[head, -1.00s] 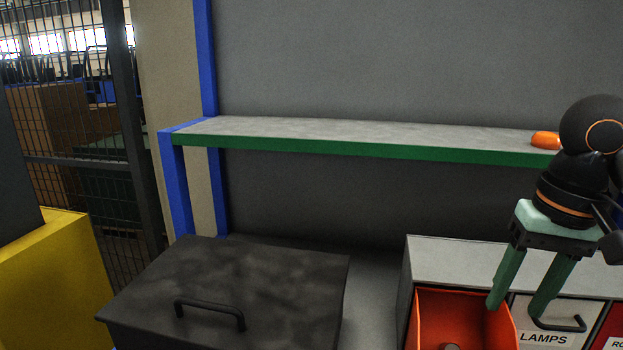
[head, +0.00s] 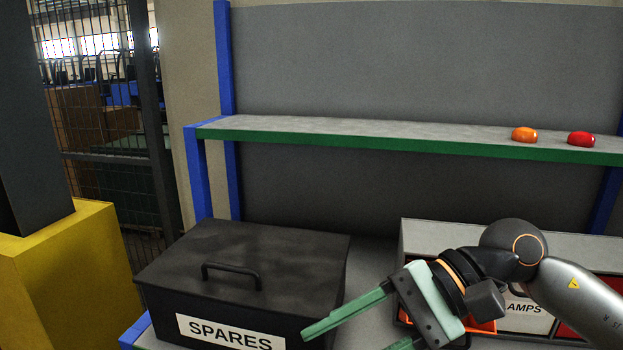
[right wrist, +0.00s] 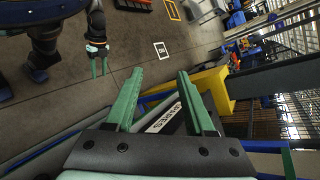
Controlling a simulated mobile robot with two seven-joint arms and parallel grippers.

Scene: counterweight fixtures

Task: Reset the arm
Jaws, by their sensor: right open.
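My right arm comes in from the right in the head view. Its gripper (head: 348,341), with green fingers, points left and down in front of the black SPARES box (head: 300,265). The fingers are apart with nothing between them; the lower one is cut off by the frame edge. In the right wrist view the same gripper (right wrist: 159,75) is open, with part of the SPARES label showing beyond it. What appears to be my left gripper (right wrist: 98,65) hangs over the floor at upper left there, its small green fingers apart and empty.
A drawer unit (head: 440,233) stands right of the box; its open orange drawer (head: 484,326) is mostly hidden behind my gripper. A shelf (head: 350,130) holds an orange object (head: 524,135) and a red object (head: 581,139). A yellow block (head: 75,265) stands left, near a mesh fence (head: 95,90).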

